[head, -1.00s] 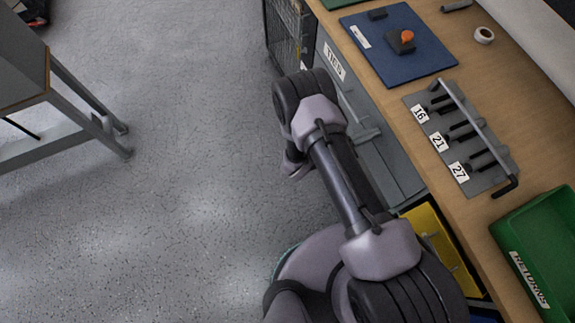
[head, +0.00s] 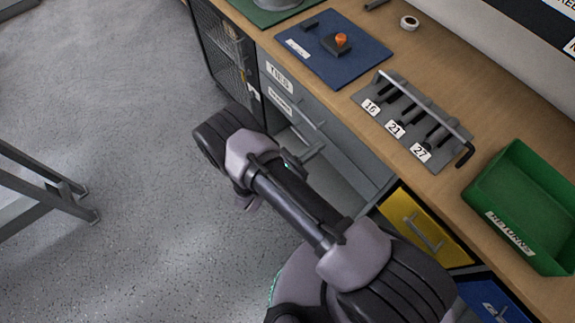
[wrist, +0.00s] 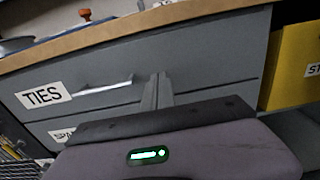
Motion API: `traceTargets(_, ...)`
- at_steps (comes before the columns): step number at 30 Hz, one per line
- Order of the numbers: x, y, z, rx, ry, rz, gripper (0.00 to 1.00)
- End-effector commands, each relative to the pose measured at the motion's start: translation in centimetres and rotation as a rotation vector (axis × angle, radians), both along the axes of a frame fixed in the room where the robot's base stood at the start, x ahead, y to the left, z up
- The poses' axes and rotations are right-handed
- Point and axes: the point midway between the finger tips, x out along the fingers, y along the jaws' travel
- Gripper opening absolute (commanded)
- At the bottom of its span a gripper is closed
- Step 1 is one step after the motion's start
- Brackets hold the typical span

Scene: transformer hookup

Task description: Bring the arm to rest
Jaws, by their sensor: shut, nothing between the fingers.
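My arm (head: 292,200) is bent beside the front of the workbench in the head view, over the grey floor and close to the drawers. In the wrist view my gripper (wrist: 157,92) has its fingers together with nothing between them. It points at the grey drawer front (wrist: 205,65), near the handle of the drawer labelled TIES. I cannot tell whether it touches the drawer. The fingers cannot be made out in the head view.
The wooden bench (head: 440,185) holds a blue mat (head: 360,62), a rack (head: 385,128) labelled 16, 21 and 27, and a green RETURNS bin (head: 530,200). A yellow drawer (head: 425,228) is below. A grey stand (head: 45,185) is at left, with open floor between.

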Motion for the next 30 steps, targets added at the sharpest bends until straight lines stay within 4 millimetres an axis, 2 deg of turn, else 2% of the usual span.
traceTargets(1, -0.9, 1.4, 0.5, 0.001, -0.001, 0.008, 0.00)
traceTargets(3, -2.2, 3.1, 0.4, 0.000, 0.000, 0.007, 0.00)
traceTargets(7, -3.9, 5.3, 0.3, 0.001, 0.001, 0.005, 0.00)
traceTargets(11, -4.8, 6.3, 0.1, 0.000, 0.002, 0.003, 0.00)
traceTargets(15, -5.0, 6.5, 0.1, 0.001, 0.002, -0.002, 0.00)
traceTargets(17, -4.7, 6.4, 1.0, 0.025, -0.006, -0.031, 0.00)
traceTargets(20, -3.9, 5.2, 5.4, 0.158, -0.053, -0.203, 0.00)
traceTargets(21, -3.8, 4.3, 8.1, 0.245, -0.084, -0.310, 0.00)
traceTargets(23, -4.3, 2.5, 12.2, 0.395, -0.141, -0.488, 0.00)
traceTargets(24, -4.9, 1.4, 14.8, 0.499, -0.186, -0.603, 0.00)
traceTargets(27, -7.4, -1.0, 20.4, 0.772, -0.314, -0.879, 0.00)
traceTargets(30, -10.5, -2.2, 25.1, 1.063, -0.472, -1.129, 0.00)
